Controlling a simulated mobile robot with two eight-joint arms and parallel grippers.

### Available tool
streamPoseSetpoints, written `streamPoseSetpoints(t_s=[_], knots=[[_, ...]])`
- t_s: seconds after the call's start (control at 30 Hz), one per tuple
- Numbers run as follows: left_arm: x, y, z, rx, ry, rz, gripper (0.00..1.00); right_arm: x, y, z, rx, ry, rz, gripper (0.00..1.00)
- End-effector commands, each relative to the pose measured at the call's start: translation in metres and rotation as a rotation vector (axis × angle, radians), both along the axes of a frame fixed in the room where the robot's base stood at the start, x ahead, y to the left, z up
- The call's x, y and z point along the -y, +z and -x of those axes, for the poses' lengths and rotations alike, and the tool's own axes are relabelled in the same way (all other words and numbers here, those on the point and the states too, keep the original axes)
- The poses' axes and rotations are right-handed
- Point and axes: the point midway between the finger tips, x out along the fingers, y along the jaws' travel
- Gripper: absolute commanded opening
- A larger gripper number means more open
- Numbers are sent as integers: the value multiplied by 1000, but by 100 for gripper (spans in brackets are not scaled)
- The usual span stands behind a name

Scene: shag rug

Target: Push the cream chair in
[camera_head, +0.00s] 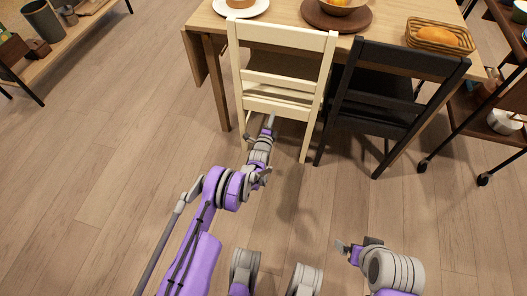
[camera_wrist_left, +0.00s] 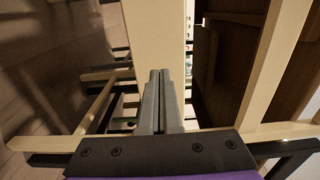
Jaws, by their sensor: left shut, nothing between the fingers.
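The cream chair (camera_head: 282,72) stands at the near side of the wooden table (camera_head: 213,22), its back facing me and its seat partly hidden by the back slats. My left gripper (camera_head: 270,122) is shut and empty, low behind the chair's back, close to the seat's rear edge. In the left wrist view the shut fingers (camera_wrist_left: 161,90) point at a broad cream part of the chair (camera_wrist_left: 156,38); I cannot tell whether they touch it. My right gripper (camera_head: 344,247) is at the lower right, apart from the chair; its finger opening is unclear.
A black chair (camera_head: 396,60) stands close to the cream chair's right. A dark wheeled cart (camera_head: 460,125) is at the right edge. On the table are a plate (camera_head: 241,8), a bowl on a round board (camera_head: 338,8) and a bread basket (camera_head: 440,36). The floor on the left is clear.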

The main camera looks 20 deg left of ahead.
Motion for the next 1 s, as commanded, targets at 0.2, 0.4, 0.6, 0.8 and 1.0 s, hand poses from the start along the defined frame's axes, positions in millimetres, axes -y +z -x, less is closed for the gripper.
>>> streamPoseSetpoints(t_s=[0.2,0.4,0.6,0.8,1.0], knots=[[1,2,28,1,0,0,0,0,10,2,-1,0,0,100],[1,3,52,2,-1,-1,0,0,17,3,0,0,0,100],[1,2,76,2,-1,0,0,0,20,4,1,0,0,100],[1,1,99,1,-1,0,0,0,22,4,1,0,0,100],[1,1,110,1,0,0,0,0,23,4,1,0,0,100]])
